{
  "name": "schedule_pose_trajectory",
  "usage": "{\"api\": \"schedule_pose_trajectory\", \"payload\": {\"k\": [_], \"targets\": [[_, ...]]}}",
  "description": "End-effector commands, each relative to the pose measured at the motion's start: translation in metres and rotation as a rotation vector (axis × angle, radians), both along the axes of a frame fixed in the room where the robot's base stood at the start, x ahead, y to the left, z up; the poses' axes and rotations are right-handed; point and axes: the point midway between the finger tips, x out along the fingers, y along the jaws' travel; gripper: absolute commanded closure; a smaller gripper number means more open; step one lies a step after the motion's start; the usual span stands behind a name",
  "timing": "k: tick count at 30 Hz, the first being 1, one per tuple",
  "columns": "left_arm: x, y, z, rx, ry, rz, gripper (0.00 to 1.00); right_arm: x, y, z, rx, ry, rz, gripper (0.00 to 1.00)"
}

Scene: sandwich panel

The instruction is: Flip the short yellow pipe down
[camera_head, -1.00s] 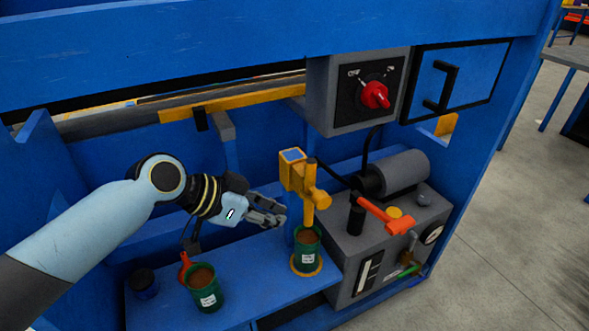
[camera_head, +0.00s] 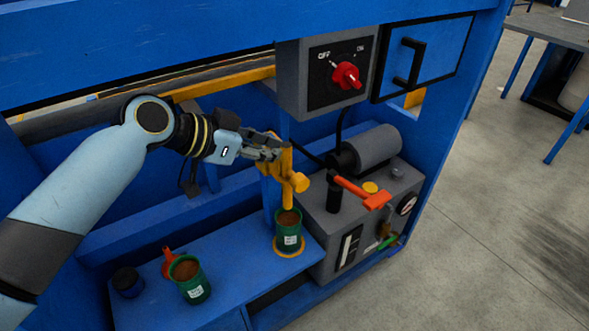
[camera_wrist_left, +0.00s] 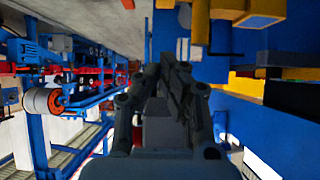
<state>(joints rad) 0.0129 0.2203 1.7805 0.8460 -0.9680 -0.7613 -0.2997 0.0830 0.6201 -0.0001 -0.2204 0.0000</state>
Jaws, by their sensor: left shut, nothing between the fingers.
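The short yellow pipe (camera_head: 288,194) hangs from the yellow fitting (camera_head: 267,168) in the head view, its lower end just above a green can (camera_head: 289,237). A yellow knob (camera_head: 303,183) sticks out at the pipe's side. My left gripper (camera_head: 272,148) is shut and empty at the top of the fitting and covers part of it. I cannot tell whether it touches the fitting or the pipe. The closed fingers (camera_wrist_left: 175,77) also show in the left wrist view, with yellow parts at the upper right. My right gripper is not in view.
A second green can (camera_head: 189,280) and a dark blue jar (camera_head: 128,283) stand on the blue shelf (camera_head: 225,255). A grey machine (camera_head: 330,235) with a red-handled lever (camera_head: 362,192) is at the right. A switch box (camera_head: 325,102) with a red knob hangs above.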

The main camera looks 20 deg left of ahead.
Motion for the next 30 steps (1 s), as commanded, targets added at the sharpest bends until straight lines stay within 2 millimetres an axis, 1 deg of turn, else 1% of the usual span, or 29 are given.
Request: {"api": "schedule_pose_trajectory", "payload": {"k": [1,8,9,12,15,19,30], "targets": [[0.008,-0.008,-0.007,-0.008,0.002,0.0,1.0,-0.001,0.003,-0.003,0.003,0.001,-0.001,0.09],[0.039,-0.032,-0.034,-0.004,0.002,-0.001,1.0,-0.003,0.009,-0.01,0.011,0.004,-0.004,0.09],[0.04,-0.032,-0.042,-0.002,0.004,0.0,1.0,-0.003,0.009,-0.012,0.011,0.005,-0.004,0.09],[0.041,-0.033,-0.057,-0.002,0.004,0.0,1.0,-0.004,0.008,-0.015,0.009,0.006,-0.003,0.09],[0.043,-0.035,-0.066,-0.002,0.002,-0.001,1.0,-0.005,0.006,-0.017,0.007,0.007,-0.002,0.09],[0.044,-0.035,-0.071,-0.001,0.001,0.0,1.0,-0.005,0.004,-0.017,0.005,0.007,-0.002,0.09],[0.044,-0.035,-0.073,0.0,0.0,0.0,1.0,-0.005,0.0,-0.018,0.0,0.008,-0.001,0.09]]}}
